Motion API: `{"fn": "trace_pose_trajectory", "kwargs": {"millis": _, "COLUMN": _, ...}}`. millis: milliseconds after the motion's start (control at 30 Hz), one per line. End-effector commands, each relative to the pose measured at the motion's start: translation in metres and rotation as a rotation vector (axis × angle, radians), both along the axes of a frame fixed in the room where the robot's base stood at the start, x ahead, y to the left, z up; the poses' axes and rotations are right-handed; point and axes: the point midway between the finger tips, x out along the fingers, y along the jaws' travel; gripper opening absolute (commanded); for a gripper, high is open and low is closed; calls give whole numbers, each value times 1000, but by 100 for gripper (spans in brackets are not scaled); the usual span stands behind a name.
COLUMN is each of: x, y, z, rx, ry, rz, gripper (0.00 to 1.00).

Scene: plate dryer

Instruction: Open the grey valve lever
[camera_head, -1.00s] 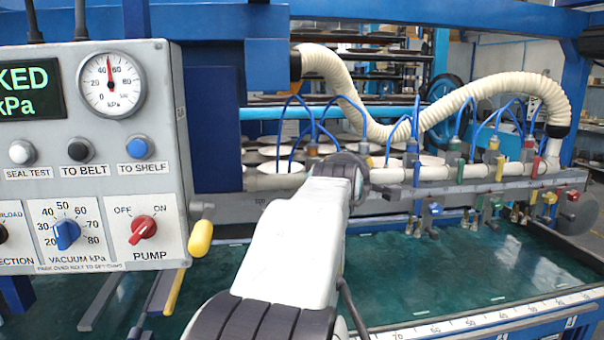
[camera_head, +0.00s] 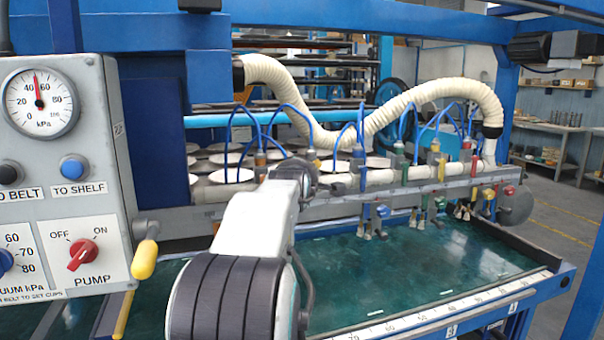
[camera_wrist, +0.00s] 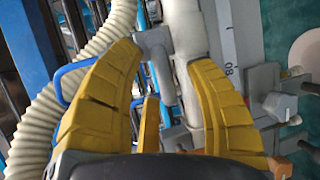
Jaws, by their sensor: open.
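A cream corrugated hose (camera_head: 375,128) arches over the manifold. Blue tubes and several coloured valves, including a red one (camera_head: 466,152), line the pipe to the right. The control panel (camera_head: 98,160) with a yellow handle (camera_head: 144,260) stands at left. A green surface (camera_head: 345,285) lies below.

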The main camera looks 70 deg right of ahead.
Motion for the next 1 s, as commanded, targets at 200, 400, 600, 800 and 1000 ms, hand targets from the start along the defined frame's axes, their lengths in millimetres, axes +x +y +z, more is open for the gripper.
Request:
{"fn": "trace_pose_trajectory", "kwargs": {"millis": 200, "x": 0, "y": 0, "z": 0, "rx": 0, "ry": 0, "rz": 0, "gripper": 49}}
{"fn": "trace_pose_trajectory", "kwargs": {"millis": 400, "x": 0, "y": 0, "z": 0, "rx": 0, "ry": 0, "rz": 0, "gripper": 35}}
{"fn": "trace_pose_trajectory", "kwargs": {"millis": 600, "x": 0, "y": 0, "z": 0, "rx": 1, "ry": 0, "rz": 0, "gripper": 18}}
{"fn": "trace_pose_trajectory", "kwargs": {"millis": 800, "x": 0, "y": 0, "z": 0, "rx": 1, "ry": 0, "rz": 0, "gripper": 0}}
{"fn": "trace_pose_trajectory", "kwargs": {"millis": 1000, "x": 0, "y": 0, "z": -1, "rx": 1, "ry": 0, "rz": 0, "gripper": 0}}
